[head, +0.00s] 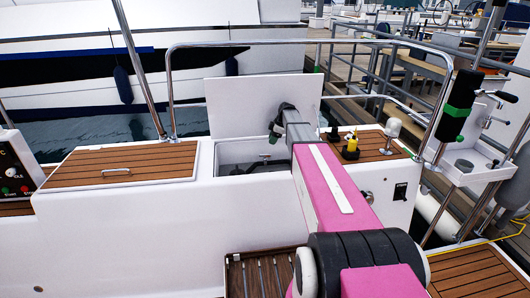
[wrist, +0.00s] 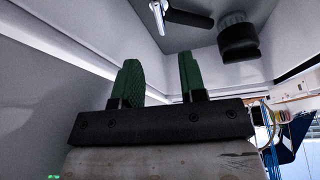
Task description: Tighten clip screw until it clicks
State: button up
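My gripper (wrist: 160,70) has two green fingers standing apart with nothing between them in the wrist view. In the head view its green tip (head: 275,128) is over the open locker (head: 228,151), in front of the raised white lid (head: 240,98). Beyond the fingers in the wrist view, a black cylindrical fitting with a grey ribbed collar (wrist: 238,38) is on a grey surface at the upper right. A white-and-black lever (wrist: 185,17) is at the top, apart from the fingers. I cannot make out a clip screw in either view.
Pale locker walls (wrist: 50,105) stand close on the left of the gripper. A metal rail (head: 300,42) runs behind the locker. Yellow and black items (head: 351,143) and a whitish knob-like item (head: 393,127) stand on the teak top at right.

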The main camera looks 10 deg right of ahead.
aim_at(265, 157)
jog(key=x, duration=1)
jog(key=shift+d, duration=0.1)
grip_shut()
